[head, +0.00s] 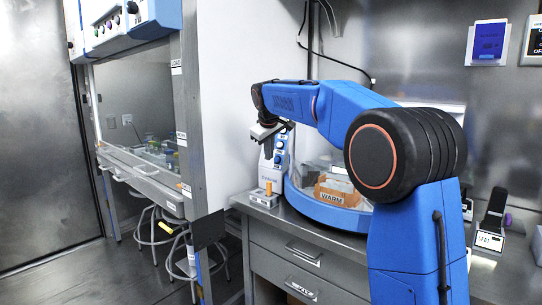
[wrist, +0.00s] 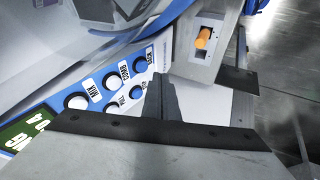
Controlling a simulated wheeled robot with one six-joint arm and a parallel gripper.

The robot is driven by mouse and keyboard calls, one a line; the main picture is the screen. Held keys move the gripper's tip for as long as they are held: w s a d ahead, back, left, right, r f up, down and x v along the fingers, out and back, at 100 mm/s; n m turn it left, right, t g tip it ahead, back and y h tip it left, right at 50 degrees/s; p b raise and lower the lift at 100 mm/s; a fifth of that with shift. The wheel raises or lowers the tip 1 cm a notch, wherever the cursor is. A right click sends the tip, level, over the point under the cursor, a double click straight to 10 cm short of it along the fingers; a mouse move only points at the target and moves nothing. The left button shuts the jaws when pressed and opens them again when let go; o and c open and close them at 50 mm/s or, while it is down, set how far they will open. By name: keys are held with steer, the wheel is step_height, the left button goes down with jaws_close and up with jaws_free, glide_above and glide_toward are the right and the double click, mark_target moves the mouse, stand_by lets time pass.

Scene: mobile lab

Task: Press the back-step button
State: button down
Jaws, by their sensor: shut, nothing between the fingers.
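The small labels are tilted and blurred, so I cannot tell which button is the back-step one. One blue button (wrist: 137,93) sits just left of my gripper's fingers. My gripper (wrist: 162,80) is shut and empty, its narrow fingertips close to the panel's right edge; I cannot tell whether they touch it. In the head view my gripper (head: 266,135) is above and in front of the white-and-blue device (head: 279,150), partly hiding its upper part.
A small box with an orange peg stands beside the device (wrist: 203,40); it also shows on the counter (head: 264,196). A cardboard box marked WARM (head: 338,192) sits inside a clear-walled blue-based unit (head: 330,212). A fume hood (head: 140,130) stands at left.

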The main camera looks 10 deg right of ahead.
steer(key=v, duration=0.9)
steer(key=shift+s+r, duration=0.2)
steer(key=shift+r, duration=0.15)
steer(key=shift+s, duration=0.1)
steer(key=s+d+f+m, duration=0.1)
steer(key=s+d+f, duration=0.15)
steer(key=s, duration=0.55)
steer(key=s+d+f+m, duration=0.1)
steer(key=s+f, duration=0.3)
steer(key=s, duration=0.5)
steer(key=s+d+f+m, duration=0.1)
steer(key=s+d+f, duration=0.15)
steer(key=s, duration=0.55)
steer(key=s+d+f+m+g+y, duration=0.1)
steer(key=s+f+m, duration=0.2)
steer(key=s+f, duration=2)
steer(key=shift+s+y, duration=0.3)
steer(key=shift+s, duration=0.7)
steer(key=shift+d, duration=0.1)
